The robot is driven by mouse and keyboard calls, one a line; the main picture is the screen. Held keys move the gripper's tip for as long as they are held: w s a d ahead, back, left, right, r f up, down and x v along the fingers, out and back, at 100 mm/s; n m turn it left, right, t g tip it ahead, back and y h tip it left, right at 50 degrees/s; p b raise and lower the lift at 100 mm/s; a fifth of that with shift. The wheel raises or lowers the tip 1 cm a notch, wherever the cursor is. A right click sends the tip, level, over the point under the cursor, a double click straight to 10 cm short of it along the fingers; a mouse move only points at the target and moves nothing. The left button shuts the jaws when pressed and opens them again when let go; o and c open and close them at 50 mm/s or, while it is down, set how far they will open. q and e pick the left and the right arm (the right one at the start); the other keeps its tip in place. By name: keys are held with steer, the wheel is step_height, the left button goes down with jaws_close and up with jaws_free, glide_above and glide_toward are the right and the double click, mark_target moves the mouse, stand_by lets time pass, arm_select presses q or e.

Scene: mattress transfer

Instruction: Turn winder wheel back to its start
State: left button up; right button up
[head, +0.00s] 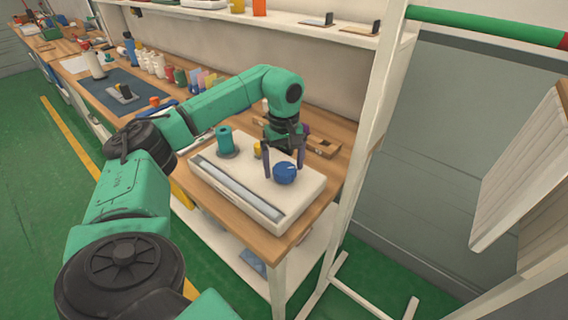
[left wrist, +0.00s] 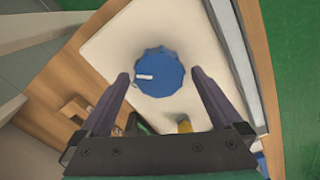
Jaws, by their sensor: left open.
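The winder wheel (head: 285,173) is a blue knob with a scalloped rim on a white box-shaped device (head: 300,198) at the bench's near end. In the left wrist view the wheel (left wrist: 158,72) shows a white mark pointing left. My left gripper (head: 284,172) is open, pointing down, with its two dark fingers on either side of the wheel. In the left wrist view the left gripper's fingertips (left wrist: 159,75) flank the wheel with a gap on each side. A teal spool (head: 225,140) stands on the device's left part. My right gripper is not in view.
A yellow piece (head: 258,149) stands behind the wheel, partly hidden by my arm. A wooden holder (head: 322,146) lies on the bench behind the device. A white upright post (head: 358,150) rises close to the right. Bottles (head: 160,66) and a dark mat (head: 108,92) lie further left.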

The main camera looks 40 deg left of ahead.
arm_select(q)
steer(key=c, duration=1.4)
steer(key=shift+o, duration=0.2)
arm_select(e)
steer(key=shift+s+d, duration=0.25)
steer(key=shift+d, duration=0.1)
arm_select(q)
steer(key=shift+n, duration=0.3)
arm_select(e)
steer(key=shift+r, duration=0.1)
